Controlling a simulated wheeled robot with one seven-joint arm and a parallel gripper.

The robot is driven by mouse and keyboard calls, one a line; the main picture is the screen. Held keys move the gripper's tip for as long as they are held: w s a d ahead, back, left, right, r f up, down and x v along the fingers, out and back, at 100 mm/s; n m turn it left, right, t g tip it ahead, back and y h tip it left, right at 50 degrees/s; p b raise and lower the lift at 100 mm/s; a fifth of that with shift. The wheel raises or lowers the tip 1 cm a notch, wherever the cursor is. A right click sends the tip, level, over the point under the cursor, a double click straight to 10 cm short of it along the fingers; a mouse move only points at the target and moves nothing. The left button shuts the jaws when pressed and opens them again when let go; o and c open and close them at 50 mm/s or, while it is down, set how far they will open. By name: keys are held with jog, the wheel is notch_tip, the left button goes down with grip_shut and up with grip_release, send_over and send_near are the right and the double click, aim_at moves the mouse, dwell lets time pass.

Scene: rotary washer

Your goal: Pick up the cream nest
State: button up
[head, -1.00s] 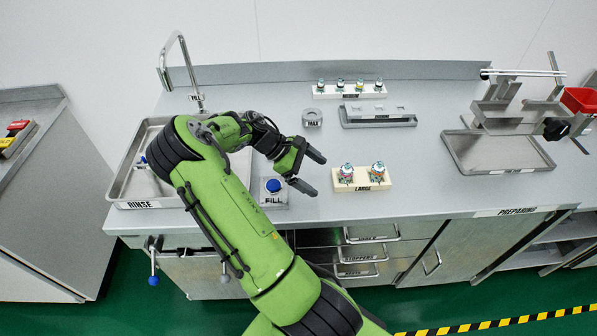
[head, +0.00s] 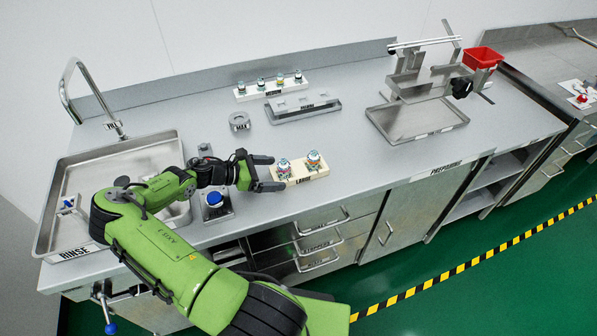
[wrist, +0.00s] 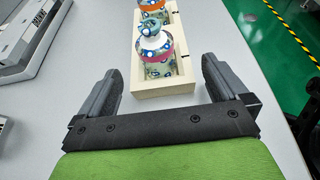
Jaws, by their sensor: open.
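The cream nest (head: 300,178) labelled LARGE is a low block on the grey counter near its front edge. It holds two blue-and-white patterned bottles (head: 283,168) with teal tops. In the wrist view the cream nest (wrist: 165,88) lies just ahead, its near end facing me. My gripper (head: 269,173) is open at the nest's left end. In the wrist view my gripper's fingers (wrist: 162,92) are spread wide to the left and right of the nest's near end, with nothing held between them.
A second pale block (head: 270,87) with several small bottles stands at the back. A grey drying rack (head: 303,107) and a MAX ring (head: 239,121) are behind the nest. A blue FILL button (head: 215,198) and the rinse sink (head: 60,230) are at left. Counter right of the nest is clear.

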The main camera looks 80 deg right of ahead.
aim_at(281, 172)
jog(key=x, duration=0.3)
jog(key=shift+s+d+f, duration=0.1)
jog(key=shift+s+d, duration=0.1)
jog(key=shift+s, duration=0.1)
jog(key=c, duration=0.9)
jog(key=shift+c, duration=0.2)
notch_tip(281, 172, up, 18)
jog(key=p, duration=0.3)
